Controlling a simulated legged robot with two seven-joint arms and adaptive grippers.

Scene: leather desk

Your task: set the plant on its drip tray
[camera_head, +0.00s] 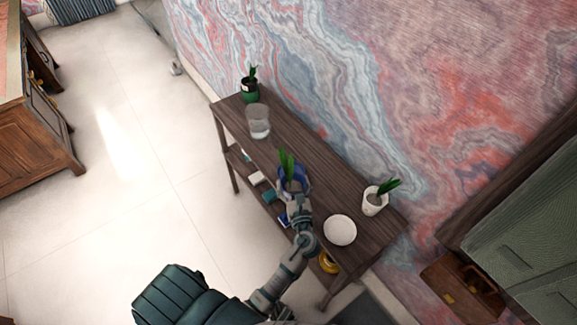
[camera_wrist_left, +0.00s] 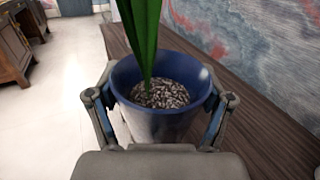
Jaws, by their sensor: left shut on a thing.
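A blue pot (camera_head: 301,174) with gravel and an upright green leaf (camera_head: 287,163) is over the middle of the narrow wooden table. In the left wrist view the blue pot (camera_wrist_left: 160,112) sits between the two fingers of my left gripper (camera_wrist_left: 158,122), one on each side. My left gripper (camera_head: 295,190) is shut on this pot, which partly hides behind it in the head view. I cannot tell whether the pot's base touches the table. A round white dish (camera_head: 340,230), likely the drip tray, lies empty on the table, right of the pot. My right gripper is out of view.
The table (camera_head: 318,205) stands along a marbled wall. A white pot with a plant (camera_head: 373,203) stands right of the dish. A clear glass (camera_head: 258,122) and a green potted plant (camera_head: 250,92) stand at the far left end. Small items lie on the lower shelf.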

